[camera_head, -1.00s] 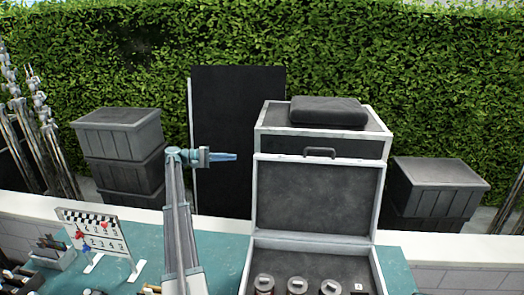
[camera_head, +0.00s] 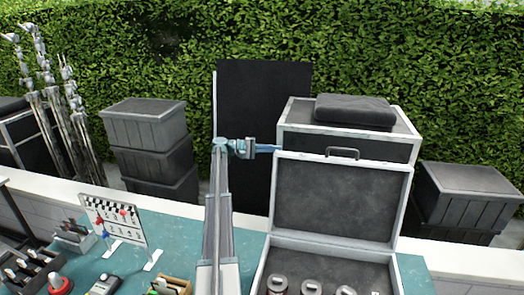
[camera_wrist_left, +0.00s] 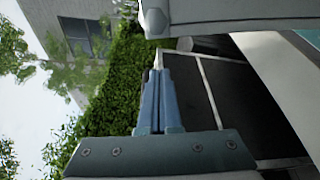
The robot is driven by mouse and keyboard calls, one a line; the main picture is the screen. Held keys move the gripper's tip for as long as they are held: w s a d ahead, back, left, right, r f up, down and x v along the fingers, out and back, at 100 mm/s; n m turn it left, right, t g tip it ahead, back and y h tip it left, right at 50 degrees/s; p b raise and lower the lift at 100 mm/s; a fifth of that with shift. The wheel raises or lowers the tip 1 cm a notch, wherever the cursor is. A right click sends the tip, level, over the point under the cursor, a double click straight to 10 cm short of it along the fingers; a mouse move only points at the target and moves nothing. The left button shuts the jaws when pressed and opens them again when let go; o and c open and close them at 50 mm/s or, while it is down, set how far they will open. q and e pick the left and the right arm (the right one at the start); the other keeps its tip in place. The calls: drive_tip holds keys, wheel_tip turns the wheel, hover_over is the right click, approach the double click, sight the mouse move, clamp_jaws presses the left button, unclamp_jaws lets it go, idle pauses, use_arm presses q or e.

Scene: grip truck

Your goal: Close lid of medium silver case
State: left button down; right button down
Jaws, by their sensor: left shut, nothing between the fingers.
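The silver case (camera_head: 331,247) stands on the teal table with its lid (camera_head: 342,200) raised upright and a dark handle on the lid's top edge. Several lidded jars sit in its dark inside, cut off by the lower edge of the head view. My left gripper (camera_head: 277,149) is shut and empty, pointing right, near the lid's upper left corner. In the left wrist view the shut fingers (camera_wrist_left: 158,62) end close below a pale edge with a metal corner (camera_wrist_left: 155,20), likely the lid's. I cannot tell whether they touch. My right gripper is not in view.
A larger silver-edged case (camera_head: 350,145) with a dark cushion (camera_head: 354,111) on top stands behind the lid. A clapper-style board (camera_head: 114,220) and small items are on the table's left. Grey crates (camera_head: 146,124) stand behind the pale wall.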

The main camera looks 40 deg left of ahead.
use_arm(q)
drive_tip(key=s+d, duration=0.1)
drive_tip(key=s+d+r+p, duration=0.1)
drive_tip(key=shift+s+d, duration=0.2)
drive_tip(key=shift+s, duration=0.2)
